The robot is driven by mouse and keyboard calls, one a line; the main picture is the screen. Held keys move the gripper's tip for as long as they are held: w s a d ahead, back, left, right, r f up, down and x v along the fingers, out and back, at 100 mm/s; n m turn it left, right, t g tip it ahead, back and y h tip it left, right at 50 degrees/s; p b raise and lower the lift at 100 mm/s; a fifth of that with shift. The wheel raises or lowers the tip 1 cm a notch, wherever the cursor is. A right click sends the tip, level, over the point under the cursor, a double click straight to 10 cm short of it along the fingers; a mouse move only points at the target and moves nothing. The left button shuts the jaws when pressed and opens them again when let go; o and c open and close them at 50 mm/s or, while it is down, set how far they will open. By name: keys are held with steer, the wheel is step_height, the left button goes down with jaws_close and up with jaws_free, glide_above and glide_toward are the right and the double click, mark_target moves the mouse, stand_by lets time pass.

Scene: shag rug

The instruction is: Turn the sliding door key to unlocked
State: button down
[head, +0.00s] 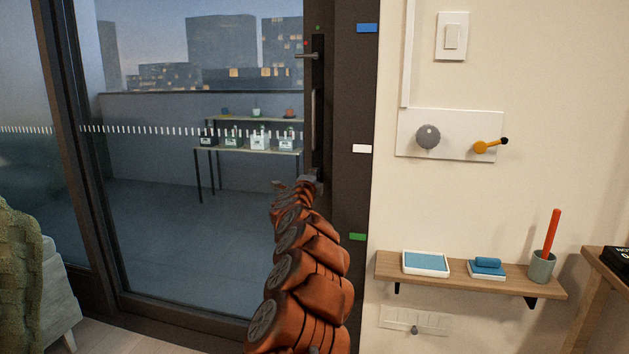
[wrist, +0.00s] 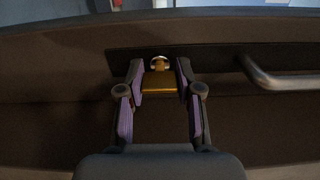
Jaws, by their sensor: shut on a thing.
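The sliding door's dark lock plate (head: 318,135) is on the door's right stile. A brass key (wrist: 158,84) sits in a round silver keyhole on this plate in the wrist view. My gripper (wrist: 160,77) is shut on the key's flat bow, with a purple-padded finger on each side. In the head view my gripper (head: 308,182) is at the plate's lower end, and the key is hidden there. A small metal lever (head: 307,55) sticks out left near the plate's top, with a red dot above it and a green dot higher up.
A bar handle (wrist: 285,80) is right of the key in the wrist view. Blue (head: 367,28), white (head: 362,149) and green (head: 357,237) tags mark the door frame. A wall shelf (head: 460,278) and a knob panel (head: 450,150) are at right, a grey seat (head: 58,295) at lower left.

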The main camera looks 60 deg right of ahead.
steer(key=shift+f, duration=0.15)
steer(key=c, duration=0.8)
jaws_free()
steer(key=shift+o, duration=0.2)
steer(key=shift+s+a, duration=0.1)
steer(key=v, duration=1.1)
steer(key=shift+a, duration=0.35)
steer(key=shift+s, duration=0.1)
